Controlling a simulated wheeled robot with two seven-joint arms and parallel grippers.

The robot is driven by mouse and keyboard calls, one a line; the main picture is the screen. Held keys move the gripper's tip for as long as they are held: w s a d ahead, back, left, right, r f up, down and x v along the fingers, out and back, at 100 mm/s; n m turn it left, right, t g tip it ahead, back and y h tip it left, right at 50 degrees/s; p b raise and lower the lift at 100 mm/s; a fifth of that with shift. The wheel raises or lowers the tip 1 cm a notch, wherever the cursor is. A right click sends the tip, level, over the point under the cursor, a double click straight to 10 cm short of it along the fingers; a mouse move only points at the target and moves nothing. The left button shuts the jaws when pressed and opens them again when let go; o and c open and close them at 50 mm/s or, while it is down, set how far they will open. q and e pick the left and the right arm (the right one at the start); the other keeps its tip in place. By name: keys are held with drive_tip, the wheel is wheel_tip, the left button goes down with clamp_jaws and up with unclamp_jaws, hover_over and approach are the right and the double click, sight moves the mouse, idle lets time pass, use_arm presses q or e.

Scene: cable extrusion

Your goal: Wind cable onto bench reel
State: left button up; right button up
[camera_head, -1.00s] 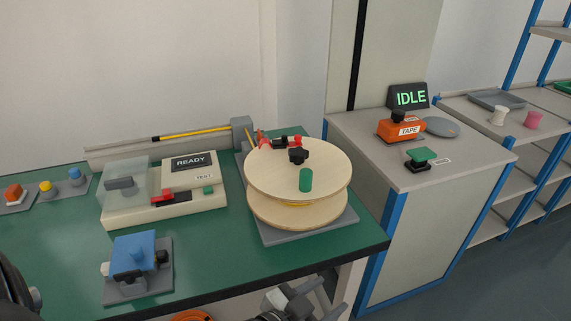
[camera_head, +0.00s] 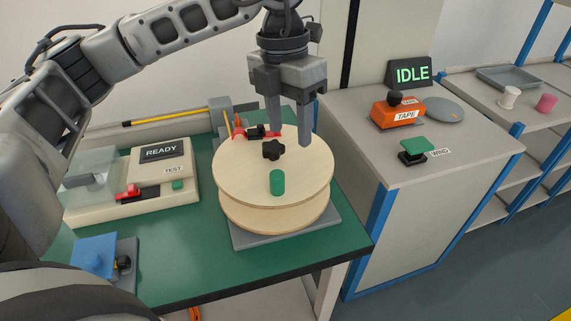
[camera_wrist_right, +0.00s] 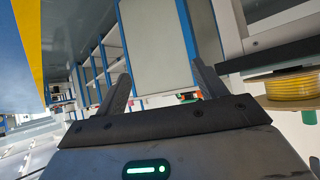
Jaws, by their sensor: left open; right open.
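The wooden bench reel (camera_head: 245,175) stands on a grey base plate on the green bench. It has a black star knob (camera_head: 273,150) at its centre and an upright green handle (camera_head: 277,183) near its front. Yellow cable (camera_head: 165,115) runs in from the left behind the reel; wound yellow cable (camera_wrist_right: 294,87) shows at the right of the right wrist view. My left gripper (camera_head: 291,138) points down, open and empty, above the reel's back right part. My right gripper (camera_wrist_right: 160,93) is open and empty in its wrist view, away from the reel.
A tester (camera_head: 165,152) reading READY is left of the reel, with a blue-topped fixture (camera_head: 94,256) in front. The right cabinet holds an orange tape unit (camera_head: 398,113), a green WIND button (camera_head: 418,145) and an IDLE sign (camera_head: 411,74). Shelves stand beyond.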

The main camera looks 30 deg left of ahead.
sight(279, 174)
use_arm(q)
drive_tip(key=shift+n+y, duration=0.3)
drive_tip(key=shift+y, duration=0.3)
drive_tip(key=a+f, duration=0.1)
drive_tip(key=f, duration=0.3)
drive_tip(key=a+f+p, duration=0.1)
drive_tip(key=f, duration=0.4)
drive_tip(key=a+f+p, duration=0.1)
drive_tip(key=f, duration=0.4)
drive_tip(key=shift+w+f, duration=0.15)
drive_tip(key=shift+w, duration=0.2)
use_arm(e)
drive_tip(key=shift+d+r, duration=0.15)
drive_tip(key=shift+r, duration=0.25)
use_arm(q)
clamp_jaws()
drive_tip(key=shift+w+d, duration=0.1)
drive_tip(key=shift+d, duration=0.05)
use_arm(e)
drive_tip(key=shift+w+f, duration=0.1)
